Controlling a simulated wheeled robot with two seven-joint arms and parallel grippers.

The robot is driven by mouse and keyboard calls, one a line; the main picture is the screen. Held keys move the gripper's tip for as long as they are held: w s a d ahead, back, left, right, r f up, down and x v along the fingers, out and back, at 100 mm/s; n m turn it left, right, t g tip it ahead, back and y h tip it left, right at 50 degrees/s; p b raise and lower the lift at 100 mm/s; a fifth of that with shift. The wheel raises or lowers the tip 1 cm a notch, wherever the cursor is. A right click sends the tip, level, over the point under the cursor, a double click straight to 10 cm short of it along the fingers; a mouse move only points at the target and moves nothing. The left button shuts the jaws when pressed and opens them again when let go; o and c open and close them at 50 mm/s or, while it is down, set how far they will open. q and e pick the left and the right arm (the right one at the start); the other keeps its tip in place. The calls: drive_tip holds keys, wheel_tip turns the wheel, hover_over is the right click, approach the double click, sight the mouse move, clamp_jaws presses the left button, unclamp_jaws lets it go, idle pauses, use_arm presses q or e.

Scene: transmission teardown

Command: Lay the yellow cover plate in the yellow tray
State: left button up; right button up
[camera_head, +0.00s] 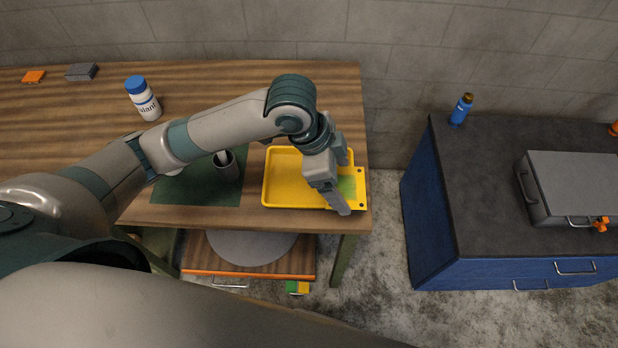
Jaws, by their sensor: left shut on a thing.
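The yellow tray (284,187) sits near the front right corner of the wooden table. The yellow cover plate (361,189), with dark corner holes and a green patch, shows at the tray's right end, partly hidden by my left gripper. My left gripper (341,205) points down over the tray's right side and is shut on the cover plate. The plate overlaps the tray's right edge in the picture; I cannot tell whether it touches the tray. My right gripper is not in view.
A dark cup (227,170) stands on a green mat (207,191) left of the tray. A white bottle with a blue cap (145,102) stands further back. A blue cabinet (432,200) with a grey toolbox (575,187) stands right, across a floor gap.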

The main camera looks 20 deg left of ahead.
use_arm(q)
drive_tip(key=shift+w, duration=0.1)
drive_tip(key=shift+w+a+f, duration=0.1)
drive_tip(key=shift+a, duration=0.1)
drive_tip(key=w+a+f+p, duration=0.1)
drive_tip(key=a+f, duration=0.1)
drive_tip(key=a, duration=0.1)
drive_tip(key=w+a+f+p, duration=0.1)
drive_tip(key=w+a+f, duration=0.1)
drive_tip(key=a, duration=0.1)
drive_tip(key=w+a+f, duration=0.2)
drive_tip(key=a, duration=0.1)
drive_tip(key=shift+w+f+p, duration=0.15)
drive_tip(key=shift+w+p, duration=0.1)
drive_tip(key=shift+p, duration=0.15)
drive_tip(key=shift+w+a+f, duration=0.15)
drive_tip(key=shift+a+f, duration=0.05)
drive_tip(key=shift+a, duration=0.1)
wheel_tip(320, 180, down, 3)
drive_tip(key=shift+f+p, duration=0.2)
drive_tip(key=shift+p, duration=0.55)
drive_tip(key=shift+f, duration=0.3)
drive_tip(key=shift+f, duration=0.1)
